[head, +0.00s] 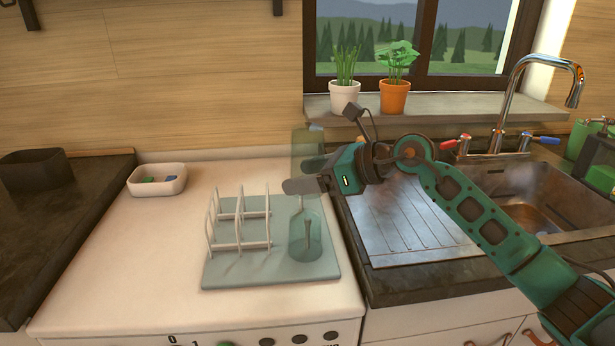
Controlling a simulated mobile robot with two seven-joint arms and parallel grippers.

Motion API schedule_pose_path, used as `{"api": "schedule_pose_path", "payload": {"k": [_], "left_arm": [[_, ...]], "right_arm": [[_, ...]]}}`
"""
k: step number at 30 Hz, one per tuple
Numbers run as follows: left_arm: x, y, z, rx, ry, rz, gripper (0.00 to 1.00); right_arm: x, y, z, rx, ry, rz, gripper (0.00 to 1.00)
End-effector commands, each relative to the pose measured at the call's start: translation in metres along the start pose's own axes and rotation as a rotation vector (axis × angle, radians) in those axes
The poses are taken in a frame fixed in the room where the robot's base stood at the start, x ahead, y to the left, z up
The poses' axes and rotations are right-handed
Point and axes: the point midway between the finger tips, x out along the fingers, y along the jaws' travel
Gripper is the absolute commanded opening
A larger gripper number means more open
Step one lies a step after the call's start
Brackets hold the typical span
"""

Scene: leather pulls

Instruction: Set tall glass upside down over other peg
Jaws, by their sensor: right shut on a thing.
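A tall, clear greenish glass (304,146) is held in my right gripper (299,176), above the back right part of the drying mat (222,275). It looks roughly upright along its length; I cannot tell which end is its mouth. Its lower part is hidden by the gripper fingers. A second, shorter-looking clear glass (296,236) stands on the mat over a peg (308,234) at the front right. Behind it a thin peg tip shows faintly below the fingers, mostly hidden. My left gripper is not in view.
A white plate rack (240,245) stands on the left of the mat, close to the glasses. A white dish (157,180) with small coloured items is at the back left. The sink (535,195) and tap (510,95) are at the right. Potted plants stand on the sill.

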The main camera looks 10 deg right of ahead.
Motion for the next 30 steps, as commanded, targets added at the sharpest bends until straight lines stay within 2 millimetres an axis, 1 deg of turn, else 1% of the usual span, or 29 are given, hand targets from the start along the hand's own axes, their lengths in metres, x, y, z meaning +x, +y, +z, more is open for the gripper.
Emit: {"api": "schedule_pose_path", "payload": {"k": [5, 9, 13, 19, 24, 30], "left_arm": [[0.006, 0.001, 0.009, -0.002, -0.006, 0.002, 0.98], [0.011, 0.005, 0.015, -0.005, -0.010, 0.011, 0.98], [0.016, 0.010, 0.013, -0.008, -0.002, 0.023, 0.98], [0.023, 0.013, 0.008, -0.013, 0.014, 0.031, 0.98], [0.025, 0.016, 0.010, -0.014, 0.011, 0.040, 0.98], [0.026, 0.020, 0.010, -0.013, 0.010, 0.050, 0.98]], "right_arm": [[0.010, -0.018, 0.004, -0.001, -0.004, -0.001, 0.27], [0.021, -0.037, 0.007, 0.000, -0.005, -0.002, 0.27], [0.030, -0.056, 0.011, 0.001, -0.004, -0.002, 0.27], [0.043, -0.081, 0.017, 0.000, -0.004, -0.001, 0.27], [0.051, -0.097, 0.022, 0.000, -0.003, 0.000, 0.27], [0.056, -0.107, 0.024, -0.001, -0.003, 0.000, 0.27]]}}
